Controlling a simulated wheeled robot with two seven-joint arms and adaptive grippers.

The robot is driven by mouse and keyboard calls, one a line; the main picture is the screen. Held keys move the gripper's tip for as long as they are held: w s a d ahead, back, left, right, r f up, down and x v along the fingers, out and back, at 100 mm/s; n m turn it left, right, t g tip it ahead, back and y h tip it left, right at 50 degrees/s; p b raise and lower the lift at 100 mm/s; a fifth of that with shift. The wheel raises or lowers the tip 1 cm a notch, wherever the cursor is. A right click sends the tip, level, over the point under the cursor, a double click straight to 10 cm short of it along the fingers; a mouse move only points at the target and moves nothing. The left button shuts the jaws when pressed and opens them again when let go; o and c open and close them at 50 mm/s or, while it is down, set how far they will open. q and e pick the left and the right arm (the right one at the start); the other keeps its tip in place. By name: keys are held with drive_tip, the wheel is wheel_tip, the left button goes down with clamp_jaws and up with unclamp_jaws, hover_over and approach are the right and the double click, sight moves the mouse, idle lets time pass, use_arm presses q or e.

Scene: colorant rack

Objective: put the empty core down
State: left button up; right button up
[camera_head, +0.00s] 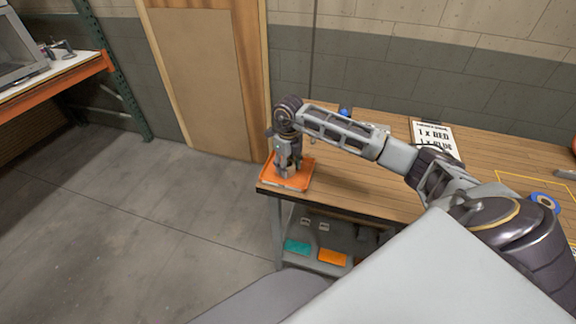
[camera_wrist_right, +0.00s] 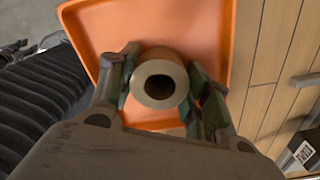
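The empty core (camera_wrist_right: 178,62) is a tan cardboard tube with a dark hollow centre. It shows in the right wrist view, end towards the camera, between the two fingers of my right gripper (camera_wrist_right: 162,75). The fingers lie close against its two sides and look shut on it. Behind it is an orange tray (camera_wrist_right: 215,25). In the head view my right gripper (camera_head: 287,168) points down over the orange tray (camera_head: 300,184) at the table's left end. The core is mostly hidden there by the fingers. Whether it touches the tray floor is unclear. My left gripper is not in view.
The wooden table (camera_head: 385,197) runs right from the tray. A shelf below holds a teal item (camera_head: 297,246) and an orange item (camera_head: 332,257).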

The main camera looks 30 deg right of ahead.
drive_tip(key=o, duration=0.4)
